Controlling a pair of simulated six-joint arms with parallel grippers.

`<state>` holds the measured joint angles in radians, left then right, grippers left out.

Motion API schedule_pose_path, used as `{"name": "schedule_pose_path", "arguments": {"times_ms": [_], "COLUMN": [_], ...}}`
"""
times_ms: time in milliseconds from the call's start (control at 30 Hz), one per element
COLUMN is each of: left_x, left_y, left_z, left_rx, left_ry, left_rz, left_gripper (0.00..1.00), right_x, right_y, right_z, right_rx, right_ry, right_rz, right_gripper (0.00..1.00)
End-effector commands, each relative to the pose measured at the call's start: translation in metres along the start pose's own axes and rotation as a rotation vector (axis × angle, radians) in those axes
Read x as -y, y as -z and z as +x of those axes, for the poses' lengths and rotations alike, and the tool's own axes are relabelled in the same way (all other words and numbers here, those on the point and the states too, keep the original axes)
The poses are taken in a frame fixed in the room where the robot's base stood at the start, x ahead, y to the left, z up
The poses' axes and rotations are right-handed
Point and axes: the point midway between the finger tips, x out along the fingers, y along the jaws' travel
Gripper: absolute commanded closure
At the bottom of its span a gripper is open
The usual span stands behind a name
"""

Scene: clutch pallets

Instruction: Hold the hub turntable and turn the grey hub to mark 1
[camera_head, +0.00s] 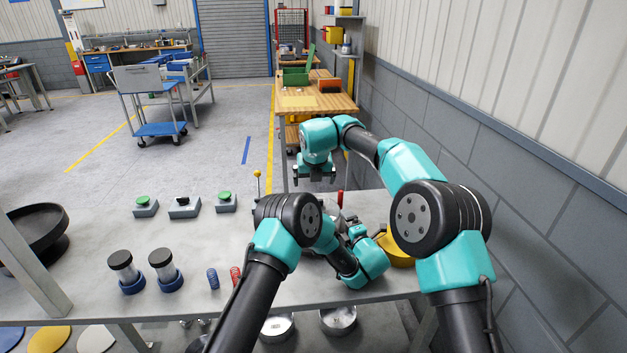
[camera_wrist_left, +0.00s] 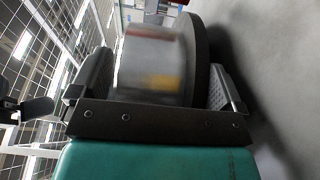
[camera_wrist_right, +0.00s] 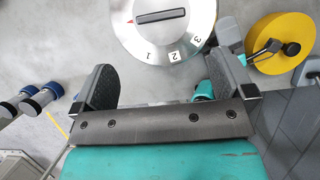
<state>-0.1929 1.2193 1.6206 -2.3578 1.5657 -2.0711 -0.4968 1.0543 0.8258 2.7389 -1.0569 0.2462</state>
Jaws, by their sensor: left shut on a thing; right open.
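The round grey hub turntable (camera_wrist_right: 190,62) shows at the top of the right wrist view, cut by the frame edge. Its face has marks 1, 2 and 3 along the lower rim, a dark raised bar (camera_wrist_right: 160,15) and a red pointer (camera_wrist_right: 127,20) at the left, nearest mark 1 but apart from it. My left gripper (camera_wrist_left: 160,68) is shut on the turntable's grey metal body (camera_wrist_left: 150,65); a dark disc is beside it. My right gripper (camera_head: 315,174) is open and empty, raised above the table; its fingers (camera_wrist_right: 163,82) also show below the hub. My left arm largely hides the turntable in the head view.
A yellow round thing (camera_wrist_right: 280,42) with a black lever is close to the turntable's right. Two black-and-blue cylinders (camera_head: 162,268), blue and red springs (camera_head: 212,279) and several button boxes (camera_head: 184,207) stand at left on the grey table (camera_head: 110,235). A wall is at right.

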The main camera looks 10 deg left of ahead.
Motion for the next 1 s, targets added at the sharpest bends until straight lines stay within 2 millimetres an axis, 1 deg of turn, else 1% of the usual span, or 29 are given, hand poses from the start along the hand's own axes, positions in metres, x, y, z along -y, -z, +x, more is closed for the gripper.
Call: {"name": "schedule_pose_path", "arguments": {"times_ms": [267,467,567,1000], "left_x": [0.001,0.001,0.001,0.001], "left_y": [0.000,0.000,0.000,0.000], "left_z": [-0.001,-0.001,-0.001,-0.001], "left_rx": [0.001,0.001,0.001,0.001], "left_ry": [0.002,0.002,0.002,0.002], "left_rz": [-0.001,-0.001,-0.001,-0.001], "left_gripper": [0.79,0.79,0.79,0.79], "right_x": [0.000,0.000,0.000,0.000], "right_y": [0.001,0.001,0.001,0.001], "right_z": [0.002,0.013,0.025,0.092], "right_rx": [-0.001,-0.002,-0.003,-0.002], "right_ry": [0.001,0.001,0.001,0.001], "right_rz": [0.001,0.001,0.000,0.001], "right_gripper": [0.00,0.00,0.00,0.00]}}
